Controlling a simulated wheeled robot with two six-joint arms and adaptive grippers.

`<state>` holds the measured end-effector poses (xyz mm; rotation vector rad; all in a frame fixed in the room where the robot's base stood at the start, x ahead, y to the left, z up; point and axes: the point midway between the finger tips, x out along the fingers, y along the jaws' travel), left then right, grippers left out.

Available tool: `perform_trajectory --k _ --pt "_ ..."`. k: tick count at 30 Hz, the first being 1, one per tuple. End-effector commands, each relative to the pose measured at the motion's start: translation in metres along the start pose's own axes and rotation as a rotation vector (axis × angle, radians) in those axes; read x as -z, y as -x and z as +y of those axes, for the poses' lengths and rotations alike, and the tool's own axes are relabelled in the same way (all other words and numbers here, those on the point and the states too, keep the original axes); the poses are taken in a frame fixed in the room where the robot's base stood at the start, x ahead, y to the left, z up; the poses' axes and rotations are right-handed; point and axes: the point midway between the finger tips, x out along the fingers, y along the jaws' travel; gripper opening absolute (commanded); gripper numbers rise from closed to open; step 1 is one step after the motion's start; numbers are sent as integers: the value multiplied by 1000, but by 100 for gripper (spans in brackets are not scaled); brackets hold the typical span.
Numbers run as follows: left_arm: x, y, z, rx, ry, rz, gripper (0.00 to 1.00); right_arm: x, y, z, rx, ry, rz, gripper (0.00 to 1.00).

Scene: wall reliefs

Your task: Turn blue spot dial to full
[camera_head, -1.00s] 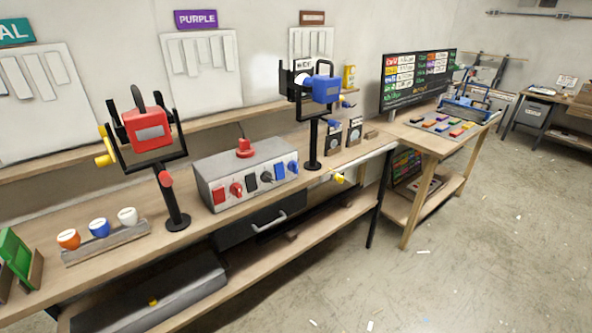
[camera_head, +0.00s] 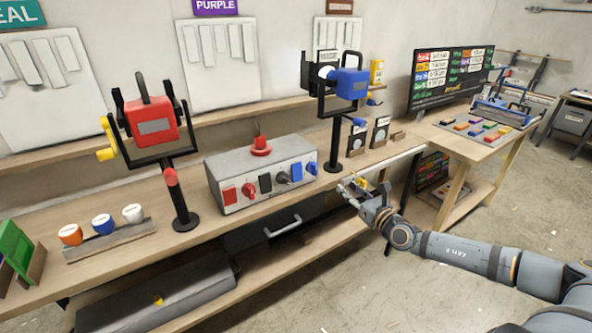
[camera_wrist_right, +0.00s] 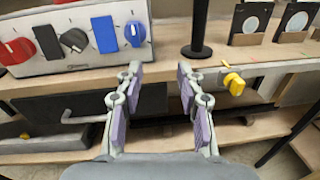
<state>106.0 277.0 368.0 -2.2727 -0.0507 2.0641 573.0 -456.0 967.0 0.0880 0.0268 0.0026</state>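The grey control box (camera_head: 214,188) stands on the bench with red, black and blue switches and dials on its front. The blue dial (camera_head: 312,168) is at the right end, beside a blue rectangular switch (camera_head: 297,172). In the right wrist view the blue dial (camera_wrist_right: 135,33) is at the upper left, above and beyond the left finger. The blue spot lamp (camera_head: 352,83) is on a black stand behind the box's right end. My right gripper (camera_head: 352,187) is open and empty in front of the bench edge, apart from the dial. My left gripper is out of view.
A yellow knob (camera_wrist_right: 233,83) on the bench's front edge is close right of my right gripper. The red lamp (camera_head: 152,122) stands left of the box. A drawer handle (camera_head: 283,228) sticks out below the bench top. Open floor is at the right.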

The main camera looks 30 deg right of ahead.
Motion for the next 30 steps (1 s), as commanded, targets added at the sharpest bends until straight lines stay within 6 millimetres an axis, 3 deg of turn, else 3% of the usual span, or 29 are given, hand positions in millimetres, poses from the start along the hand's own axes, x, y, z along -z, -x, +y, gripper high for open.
perform_trajectory --k 1,4,10,16,18,23,26,30 --pt "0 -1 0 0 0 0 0 -7 -1 15 -40 46 -8 38" --pt "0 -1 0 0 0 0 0 -14 -2 29 -77 91 -20 38" --pt "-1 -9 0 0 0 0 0 -12 -7 28 -71 91 -23 38" --pt "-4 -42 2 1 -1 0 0 -8 -30 31 -76 82 -30 38" --pt "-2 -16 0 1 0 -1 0 -24 -33 25 -59 83 -24 38" --pt "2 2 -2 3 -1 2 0 -24 -46 25 -56 82 -21 38" --pt "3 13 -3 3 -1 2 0 -23 -55 34 -74 75 -25 38" --pt "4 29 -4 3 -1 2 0 -24 -76 35 -72 80 -26 38"
